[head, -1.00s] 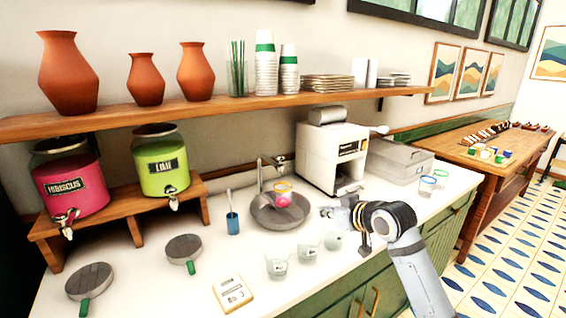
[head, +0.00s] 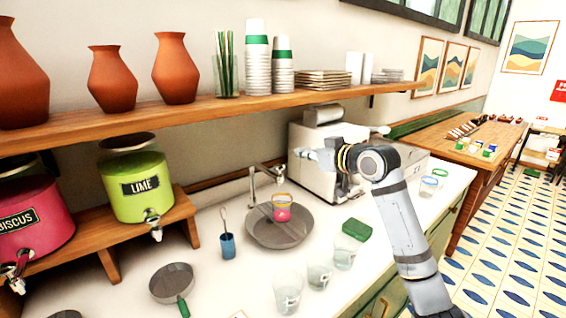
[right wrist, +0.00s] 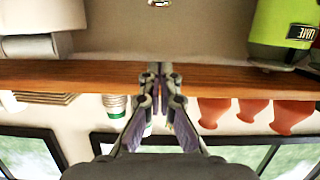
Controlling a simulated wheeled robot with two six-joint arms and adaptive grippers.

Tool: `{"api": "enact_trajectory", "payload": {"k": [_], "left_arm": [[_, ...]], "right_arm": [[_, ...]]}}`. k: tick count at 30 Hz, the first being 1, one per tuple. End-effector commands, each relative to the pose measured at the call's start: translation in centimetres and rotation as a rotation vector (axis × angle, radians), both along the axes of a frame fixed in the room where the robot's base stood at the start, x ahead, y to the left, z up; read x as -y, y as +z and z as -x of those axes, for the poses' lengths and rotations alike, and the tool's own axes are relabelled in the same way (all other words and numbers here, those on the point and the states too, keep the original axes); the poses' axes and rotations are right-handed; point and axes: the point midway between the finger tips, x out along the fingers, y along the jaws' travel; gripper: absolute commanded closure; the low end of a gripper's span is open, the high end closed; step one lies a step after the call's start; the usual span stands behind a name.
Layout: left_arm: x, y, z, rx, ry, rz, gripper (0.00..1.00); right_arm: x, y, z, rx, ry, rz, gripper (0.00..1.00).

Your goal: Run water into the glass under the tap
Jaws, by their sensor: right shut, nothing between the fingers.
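A small glass (head: 282,208) with an orange rim and pink lower part stands in the round grey sink basin (head: 265,232). The metal tap (head: 268,176) stands behind the basin, its spout over the glass. I cannot see any water running. My right gripper (head: 314,157) is shut and empty, raised in front of the white machine, to the right of the tap and higher than the glass. In the right wrist view its closed fingers (right wrist: 163,76) point toward the wall and shelf, which appear upside down; the glass is not visible there. My left gripper is not in view.
A wooden shelf (head: 200,108) with vases and cups runs above the counter. A white machine (head: 310,182) stands right of the tap. Several clear glasses (head: 288,293), a green sponge (head: 354,230) and a blue holder (head: 227,245) stand around the basin.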

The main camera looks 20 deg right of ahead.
Motion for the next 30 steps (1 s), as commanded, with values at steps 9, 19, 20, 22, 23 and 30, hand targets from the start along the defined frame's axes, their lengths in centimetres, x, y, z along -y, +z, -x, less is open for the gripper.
{"api": "enact_trajectory", "payload": {"k": [9,19,20,22,23,30], "left_arm": [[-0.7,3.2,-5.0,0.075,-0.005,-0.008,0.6],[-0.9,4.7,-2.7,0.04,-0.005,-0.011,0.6],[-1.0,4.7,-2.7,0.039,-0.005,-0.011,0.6],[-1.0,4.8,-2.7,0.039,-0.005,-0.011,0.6],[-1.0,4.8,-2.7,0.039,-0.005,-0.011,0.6],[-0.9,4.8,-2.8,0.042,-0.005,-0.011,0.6]], "right_arm": [[-2.3,-1.0,-5.9,-0.005,0.003,-0.003,1.0],[-3.0,-4.9,-8.4,-0.004,0.001,0.001,1.0],[-3.0,-5.2,-8.4,-0.002,0.0,0.002,1.0],[-3.0,-5.7,-8.4,-0.003,0.0,0.002,1.0],[-3.0,-5.9,-8.4,-0.003,0.0,0.002,1.0],[-3.0,-6.1,-8.4,-0.002,0.0,0.002,1.0]]}}
